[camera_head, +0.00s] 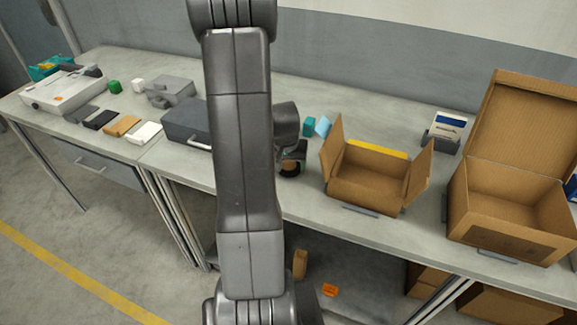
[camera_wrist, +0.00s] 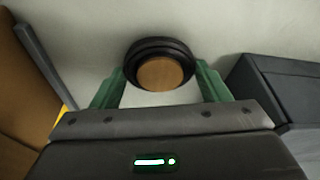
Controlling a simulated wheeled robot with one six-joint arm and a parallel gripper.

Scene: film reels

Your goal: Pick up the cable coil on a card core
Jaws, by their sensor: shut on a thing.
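The cable coil (camera_wrist: 159,49) shows in the wrist view as a black ring around a round tan card core (camera_wrist: 160,74). My gripper (camera_wrist: 160,82) has its two green fingers on either side of the coil, shut on it. In the head view the coil (camera_head: 290,168) is a small dark round thing with a tan middle, low at my gripper (camera_head: 293,158), near the front edge of the table (camera_head: 310,205). My arm hides part of this area. I cannot tell whether the coil touches the tabletop.
An open cardboard box (camera_head: 365,187) stands just right of the coil, and a larger open box (camera_head: 510,205) stands farther right. A dark grey case (camera_head: 186,124) lies to the left, partly behind my arm. Teal and light blue items (camera_head: 322,126) stand behind the gripper.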

